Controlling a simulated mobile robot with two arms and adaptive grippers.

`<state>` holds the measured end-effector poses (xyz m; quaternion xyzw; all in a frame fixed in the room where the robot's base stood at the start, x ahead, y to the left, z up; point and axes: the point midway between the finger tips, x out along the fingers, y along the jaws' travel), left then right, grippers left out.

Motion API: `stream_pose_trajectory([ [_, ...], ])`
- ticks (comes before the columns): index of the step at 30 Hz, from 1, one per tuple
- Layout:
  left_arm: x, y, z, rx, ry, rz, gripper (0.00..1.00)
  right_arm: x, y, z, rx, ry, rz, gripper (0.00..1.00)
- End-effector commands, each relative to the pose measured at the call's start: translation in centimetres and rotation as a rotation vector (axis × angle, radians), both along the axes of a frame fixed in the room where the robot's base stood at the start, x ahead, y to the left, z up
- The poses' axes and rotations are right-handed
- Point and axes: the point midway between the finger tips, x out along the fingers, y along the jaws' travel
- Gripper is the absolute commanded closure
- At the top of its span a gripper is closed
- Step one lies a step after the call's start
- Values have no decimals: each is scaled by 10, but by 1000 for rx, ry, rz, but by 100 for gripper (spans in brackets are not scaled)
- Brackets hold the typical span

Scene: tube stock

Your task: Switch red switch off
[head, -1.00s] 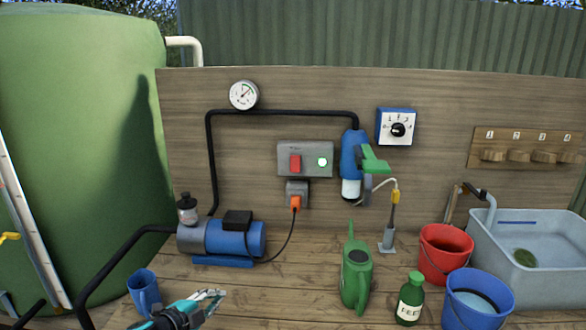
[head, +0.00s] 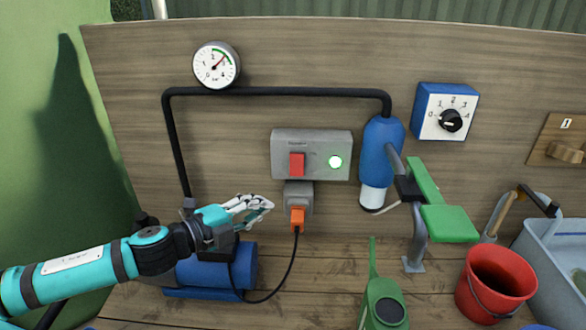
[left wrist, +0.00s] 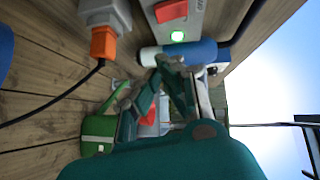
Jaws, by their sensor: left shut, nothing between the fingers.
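The red switch (head: 297,164) sits on a grey box (head: 283,142) on the wooden wall. My left gripper (head: 268,206) is shut and empty. In the head view it appears below and left of the switch, apart from it. My right gripper is not in view.
An orange plug (head: 298,217) sits in a socket under the box, its black cable running to the blue pump (head: 205,272). A gauge (head: 216,65), blue filter (head: 382,150) and dial (head: 446,112) are on the wall. A red bucket (head: 497,280) stands at right.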

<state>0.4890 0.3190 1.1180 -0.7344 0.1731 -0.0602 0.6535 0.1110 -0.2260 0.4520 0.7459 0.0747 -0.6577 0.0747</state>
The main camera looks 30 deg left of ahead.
Motion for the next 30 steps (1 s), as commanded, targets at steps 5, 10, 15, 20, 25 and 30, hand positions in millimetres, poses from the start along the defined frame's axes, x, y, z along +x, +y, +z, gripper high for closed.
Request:
stream_pose_trajectory([
  [5,-1,-2,1,2,-1,-4,100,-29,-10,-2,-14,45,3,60],
  [10,0,-1,1,1,-1,-3,100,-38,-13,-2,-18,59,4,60],
  [15,4,-3,0,0,-4,-4,100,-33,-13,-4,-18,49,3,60],
  [20,15,-7,-1,0,-6,-6,100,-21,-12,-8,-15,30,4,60],
  [25,28,-10,-1,0,-6,-2,100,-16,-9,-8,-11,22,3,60],
  [30,41,-14,-3,-2,-6,0,100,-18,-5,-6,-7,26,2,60],
])
